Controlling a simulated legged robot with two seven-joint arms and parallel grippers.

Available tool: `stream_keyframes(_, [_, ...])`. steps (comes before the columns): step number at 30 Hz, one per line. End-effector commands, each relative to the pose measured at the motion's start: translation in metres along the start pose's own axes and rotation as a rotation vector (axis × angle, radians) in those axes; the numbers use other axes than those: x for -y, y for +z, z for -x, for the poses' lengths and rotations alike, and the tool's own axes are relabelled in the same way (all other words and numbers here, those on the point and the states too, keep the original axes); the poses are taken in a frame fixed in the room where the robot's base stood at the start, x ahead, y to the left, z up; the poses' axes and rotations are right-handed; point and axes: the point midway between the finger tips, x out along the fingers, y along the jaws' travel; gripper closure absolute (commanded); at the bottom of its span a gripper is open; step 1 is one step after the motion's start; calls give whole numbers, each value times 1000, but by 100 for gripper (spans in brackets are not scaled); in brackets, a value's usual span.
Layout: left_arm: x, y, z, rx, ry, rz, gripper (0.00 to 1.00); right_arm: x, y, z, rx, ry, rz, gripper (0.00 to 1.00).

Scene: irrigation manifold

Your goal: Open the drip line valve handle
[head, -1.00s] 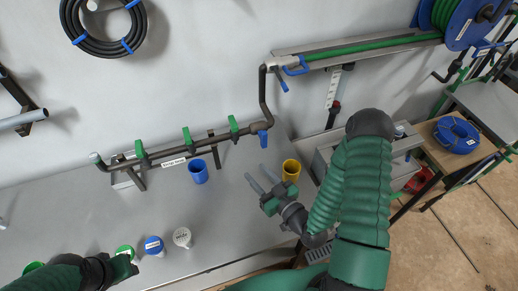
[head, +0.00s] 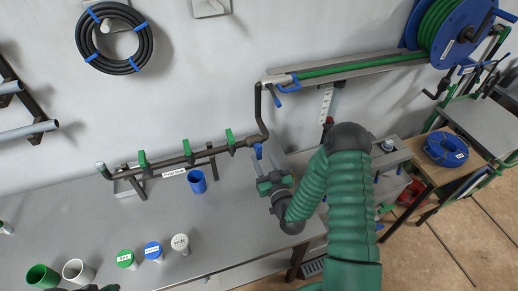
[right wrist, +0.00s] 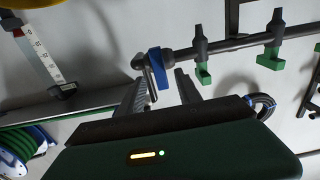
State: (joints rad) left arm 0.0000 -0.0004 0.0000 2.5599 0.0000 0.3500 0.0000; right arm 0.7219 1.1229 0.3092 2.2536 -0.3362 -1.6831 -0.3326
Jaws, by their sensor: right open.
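A dark pipe manifold (head: 205,152) runs along the wall above the bench, with several green handles (head: 187,147) and a white label (head: 174,173) too small to read surely. A blue handle (head: 258,151) hangs at its right end, under the bent riser pipe. My right gripper (head: 267,164) is open and empty just below and right of it. In the right wrist view the blue handle (right wrist: 154,69) stands ahead of and between the open fingertips (right wrist: 158,88), with no clear contact. My left gripper (head: 100,289) is mostly cut off at the bottom edge.
A blue cup (head: 197,181) stands on the bench (head: 120,215) left of my right gripper. Green, blue and white lidded containers (head: 153,251) and two open cups (head: 78,271) stand nearer the front. A second blue handle (head: 289,84) is on the upper pipe.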

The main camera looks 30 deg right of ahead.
Motion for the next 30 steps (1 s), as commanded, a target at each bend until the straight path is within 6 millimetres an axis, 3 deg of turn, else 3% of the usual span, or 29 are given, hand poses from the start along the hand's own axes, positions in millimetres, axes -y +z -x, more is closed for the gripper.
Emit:
stream_keyframes(3, [0,-2,6,0,0,0,64,0,-1,-25,0,0,0,59])
stream_keyframes(6, [0,-2,8,0,0,0,64,1,0,-37,0,-1,-1,59])
stream_keyframes(16, [0,-2,8,1,0,0,64,0,1,-44,2,-1,0,59])
stream_keyframes(26, [0,-2,8,0,0,0,64,0,1,-44,2,-2,0,100])
stream_keyframes(30, [0,-2,8,0,0,0,64,0,1,-44,1,-1,0,100])
